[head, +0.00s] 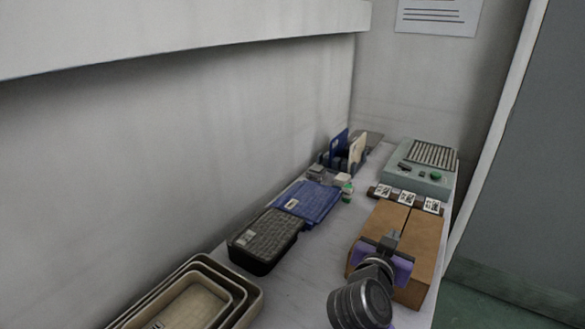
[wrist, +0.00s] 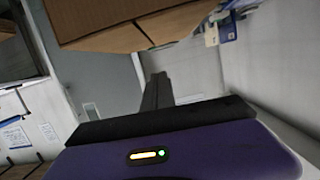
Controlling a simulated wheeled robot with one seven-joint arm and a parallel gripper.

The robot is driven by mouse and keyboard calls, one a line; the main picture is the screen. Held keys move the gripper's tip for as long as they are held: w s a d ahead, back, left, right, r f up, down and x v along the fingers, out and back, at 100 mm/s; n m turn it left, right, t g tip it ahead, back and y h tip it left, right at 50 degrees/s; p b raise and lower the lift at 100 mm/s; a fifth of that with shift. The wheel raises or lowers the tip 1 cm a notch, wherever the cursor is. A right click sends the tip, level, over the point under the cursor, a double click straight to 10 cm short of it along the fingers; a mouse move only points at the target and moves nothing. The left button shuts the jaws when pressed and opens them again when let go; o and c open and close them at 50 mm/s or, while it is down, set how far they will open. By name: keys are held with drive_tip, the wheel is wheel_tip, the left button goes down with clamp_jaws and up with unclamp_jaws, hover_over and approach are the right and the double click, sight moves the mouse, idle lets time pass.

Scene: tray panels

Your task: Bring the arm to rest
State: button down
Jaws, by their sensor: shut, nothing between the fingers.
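My gripper (head: 394,236) has a purple body and dark fingers, and it is at the lower right of the head view. It is shut and empty. It appears over or in front of a brown cardboard box (head: 425,250) on the bench; I cannot tell whether it touches the box. In the wrist view the closed dark fingers (wrist: 158,88) point away past the purple body. A cardboard box (wrist: 130,25) shows at the top of that view.
A strip of bench (head: 325,245) between trays and box is clear. A wall stands left.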

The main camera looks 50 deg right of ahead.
drive_tip(key=w+a+r+n+t, duration=0.1)
drive_tip(key=w+r+n+t, duration=0.1)
drive_tip(key=w+n+t, duration=0.3)
drive_tip(key=w+a+f+n+t+y, duration=0.2)
drive_tip(key=a+n+t+y, duration=0.15)
drive_tip(key=a, duration=0.55)
drive_tip(key=w+a+f+n+t+y, duration=0.25)
drive_tip(key=a+n+t, duration=0.25)
drive_tip(key=a, duration=0.4)
drive_tip(key=s+a+f+n+y, duration=0.1)
drive_tip(key=s+a+y, duration=0.3)
drive_tip(key=s+a, duration=0.4)
drive_tip(key=s+a+f+n+y, duration=0.2)
drive_tip(key=s+a+y, duration=0.3)
drive_tip(key=s+a, duration=0.3)
drive_tip(key=s+n, duration=0.1)
drive_tip(key=s, duration=0.2)
drive_tip(key=shift+a, duration=0.25)
